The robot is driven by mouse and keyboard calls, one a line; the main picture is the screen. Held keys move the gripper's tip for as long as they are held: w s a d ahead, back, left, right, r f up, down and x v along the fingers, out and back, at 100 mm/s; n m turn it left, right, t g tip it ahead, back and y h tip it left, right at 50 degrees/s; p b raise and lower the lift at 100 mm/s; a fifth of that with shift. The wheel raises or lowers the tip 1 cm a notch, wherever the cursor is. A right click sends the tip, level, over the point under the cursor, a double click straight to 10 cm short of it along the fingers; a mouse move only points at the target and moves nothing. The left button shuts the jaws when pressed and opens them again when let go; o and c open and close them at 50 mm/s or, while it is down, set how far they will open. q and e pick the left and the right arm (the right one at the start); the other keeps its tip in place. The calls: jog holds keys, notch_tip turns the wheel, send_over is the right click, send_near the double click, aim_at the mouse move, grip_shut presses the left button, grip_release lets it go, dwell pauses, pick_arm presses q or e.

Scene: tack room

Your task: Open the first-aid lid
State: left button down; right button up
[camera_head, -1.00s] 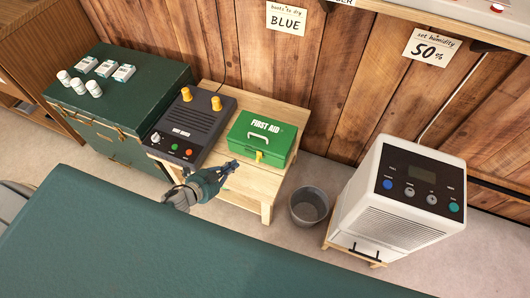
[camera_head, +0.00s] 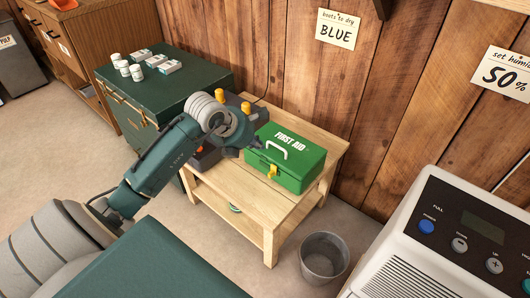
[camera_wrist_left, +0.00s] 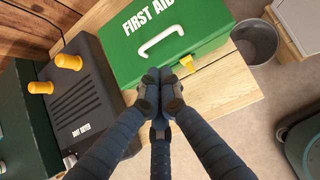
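The green first-aid box (camera_head: 300,175) sits on the wooden side table with its lid (camera_head: 297,150) down. A white handle (camera_head: 271,149) lies on the lid, and a yellow latch (camera_head: 272,171) is on its front. In the left wrist view the box (camera_wrist_left: 205,48) shows its handle (camera_wrist_left: 161,41) and latch (camera_wrist_left: 187,64). My left gripper (camera_head: 252,146) is at the box's front left edge; in the wrist view its fingertips (camera_wrist_left: 160,86) are together, with nothing visible between them, just left of the latch. I cannot tell whether they touch the box. My right gripper is not in view.
The boot dryer (camera_wrist_left: 86,100) with yellow posts stands left of the box, partly behind my left arm in the head view. A green trunk (camera_head: 165,95) with small bottles and cartons stands farther left. A grey bin (camera_head: 324,257) and white dehumidifier (camera_head: 440,240) stand right.

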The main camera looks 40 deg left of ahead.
aim_at(272, 153)
pick_arm(q)
jog(key=b+x, duration=0.1)
jog(key=x, duration=0.7)
jog(key=shift+w+f, duration=0.1)
jog(key=shift+f, duration=0.05)
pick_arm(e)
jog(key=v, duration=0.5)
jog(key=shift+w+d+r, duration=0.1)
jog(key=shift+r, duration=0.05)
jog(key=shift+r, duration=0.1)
